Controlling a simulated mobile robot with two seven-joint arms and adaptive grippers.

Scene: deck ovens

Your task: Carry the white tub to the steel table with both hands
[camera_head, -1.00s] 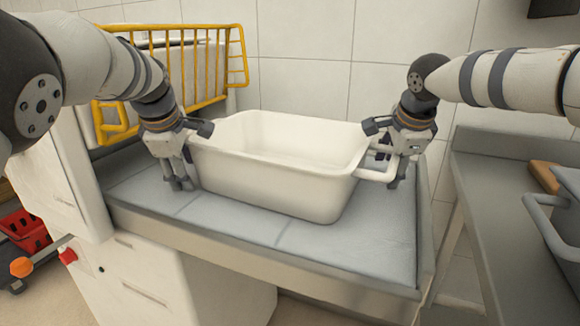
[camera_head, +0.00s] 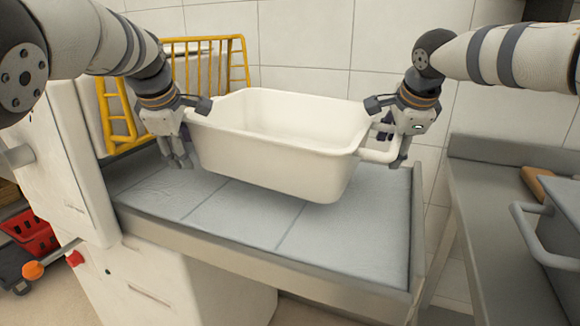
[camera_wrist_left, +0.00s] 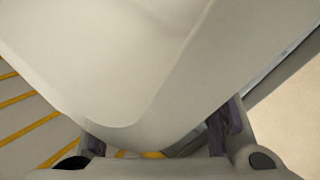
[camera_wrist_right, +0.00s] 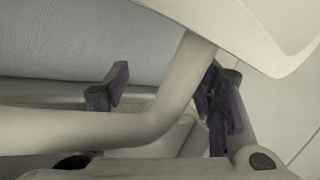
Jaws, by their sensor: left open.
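The white tub (camera_head: 270,165) is upright and hangs above the grey-blue work surface, with a gap under its base. My left gripper (camera_head: 188,160) is open at the tub's left end; in the left wrist view the tub (camera_wrist_left: 120,60) fills most of the picture above its spread fingers (camera_wrist_left: 160,138). My right gripper (camera_head: 395,150) is at the tub's right handle (camera_head: 378,155). In the right wrist view that handle (camera_wrist_right: 175,95) runs between its two fingers (camera_wrist_right: 165,98); how firmly they close on it cannot be seen. The steel table (camera_head: 490,190) stands at the right.
A yellow wire rack (camera_head: 210,60) stands behind, at the left. A brown block (camera_head: 536,184) and a grey container with a bar handle (camera_head: 565,225) are on the steel table. A gap separates it from the work surface (camera_head: 250,225). A red crate (camera_head: 32,232) is low at left.

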